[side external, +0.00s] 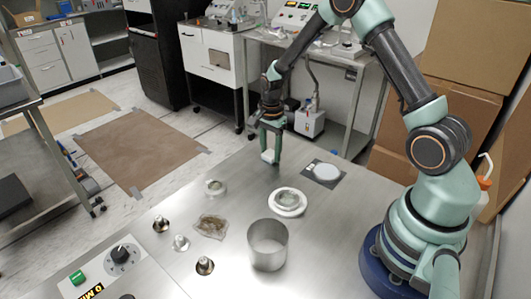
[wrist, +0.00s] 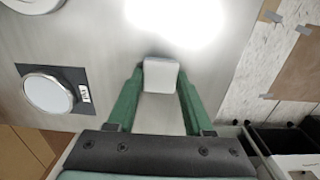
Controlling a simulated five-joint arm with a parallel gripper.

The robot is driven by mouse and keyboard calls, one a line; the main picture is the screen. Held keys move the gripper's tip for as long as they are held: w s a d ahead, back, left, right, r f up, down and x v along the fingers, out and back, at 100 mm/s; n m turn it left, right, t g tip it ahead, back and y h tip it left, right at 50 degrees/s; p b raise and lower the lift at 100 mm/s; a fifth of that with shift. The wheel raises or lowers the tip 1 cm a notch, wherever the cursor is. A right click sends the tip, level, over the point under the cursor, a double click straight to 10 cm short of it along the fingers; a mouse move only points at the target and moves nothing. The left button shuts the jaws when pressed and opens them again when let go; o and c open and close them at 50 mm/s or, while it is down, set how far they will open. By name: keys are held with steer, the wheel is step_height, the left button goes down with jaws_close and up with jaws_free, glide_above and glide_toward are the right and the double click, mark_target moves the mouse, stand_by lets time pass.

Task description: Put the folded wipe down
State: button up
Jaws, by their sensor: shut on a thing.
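The folded wipe (side external: 268,156) is a small white block between the fingertips of my gripper (side external: 271,150), near the far edge of the steel table (side external: 335,225). In the wrist view the folded wipe (wrist: 160,75) sits squarely between the two green fingers of my gripper (wrist: 159,80), which are shut on it. The bare table surface shows around it. I cannot tell whether its underside touches the table.
A white disc (side external: 327,171) on a dark square pad lies right of my gripper. A white ringed dish (side external: 287,210), a metal cylinder (side external: 268,248), a crumpled bag (side external: 211,227) and several small metal fittings stand nearer the camera. Bare table lies between the gripper and the dish.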

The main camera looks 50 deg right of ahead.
steer(key=o, duration=1.2)
step_height(320, 180, up, 12)
step_height(320, 180, up, 9)
steer(key=n+t, duration=0.2)
steer(key=n, duration=0.5)
glide_above(270, 153)
steer(key=s+a, duration=0.5)
steer(key=shift+s+a+r+n+t, duration=0.6)
steer(key=shift+s+a+n, duration=0.25)
steer(key=shift+s+n, duration=0.95)
steer(key=shift+s+a+r+n+t, duration=0.6)
steer(key=shift+s+a+n, duration=0.3)
steer(key=shift+s+n, duration=0.8)
steer(key=shift+s+a+r+n+t, duration=0.6)
steer(key=shift+s+a+n, duration=0.25)
steer(key=shift+s+n, duration=0.95)
steer(key=shift+w, duration=0.25)
